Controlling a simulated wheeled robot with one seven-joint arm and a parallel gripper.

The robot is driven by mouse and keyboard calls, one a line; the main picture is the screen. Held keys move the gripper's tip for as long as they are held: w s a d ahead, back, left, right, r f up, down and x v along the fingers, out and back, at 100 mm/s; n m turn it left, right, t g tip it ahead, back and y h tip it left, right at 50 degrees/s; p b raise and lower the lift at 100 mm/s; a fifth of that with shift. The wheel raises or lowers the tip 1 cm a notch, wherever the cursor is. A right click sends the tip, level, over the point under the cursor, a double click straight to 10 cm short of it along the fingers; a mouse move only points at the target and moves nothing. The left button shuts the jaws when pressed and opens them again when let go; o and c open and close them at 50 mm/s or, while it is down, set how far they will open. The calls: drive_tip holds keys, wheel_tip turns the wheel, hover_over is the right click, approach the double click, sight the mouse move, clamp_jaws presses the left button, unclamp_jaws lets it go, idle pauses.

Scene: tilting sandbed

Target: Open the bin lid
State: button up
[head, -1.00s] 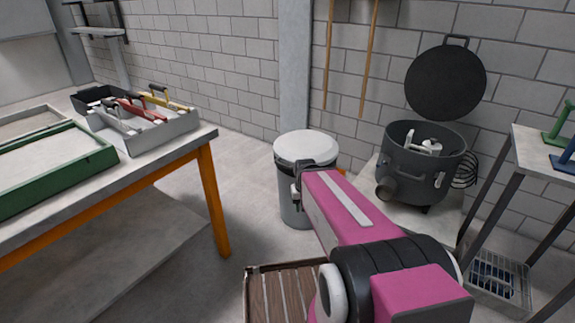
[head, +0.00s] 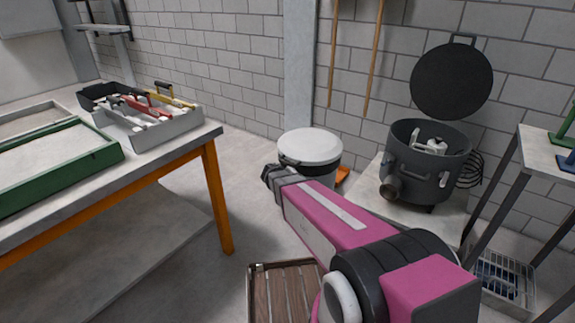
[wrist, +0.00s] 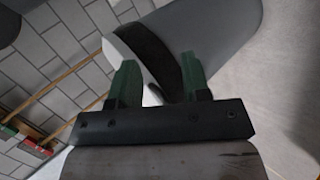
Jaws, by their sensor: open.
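The bin (head: 318,175) is a grey cylinder standing on the floor. Its white lid (head: 310,146) lies flat on top, shut, with a dark band beneath its rim. My gripper (head: 272,174) is at the bin's front left in the head view, and my arm hides much of the bin's body. In the wrist view my gripper (wrist: 159,66) has its two green fingers apart with nothing held. The dark band (wrist: 156,50) and the white lid edge (wrist: 122,52) show beyond and between the fingers. Whether a finger touches the bin I cannot tell.
A worktable (head: 185,150) with orange legs stands left, bearing a grey tray of tools and a green-framed sandbed. A dark pot (head: 428,165) with a raised round lid stands right. A wooden slatted crate (head: 285,290) sits below my arm. Floor between table and bin is clear.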

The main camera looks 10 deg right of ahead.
sight(287, 164)
drive_tip(key=w+a+n+t+h, duration=0.1)
drive_tip(key=w+a+n+t, duration=0.45)
drive_tip(key=w+a, duration=0.4)
drive_tip(key=shift+m+t, duration=0.35)
drive_tip(key=shift+t, duration=0.1)
drive_tip(key=x, duration=1.1)
drive_tip(key=shift+w+d+r, duration=0.1)
drive_tip(key=shift+w+r, duration=0.15)
drive_tip(key=shift+c, duration=0.2)
clamp_jaws()
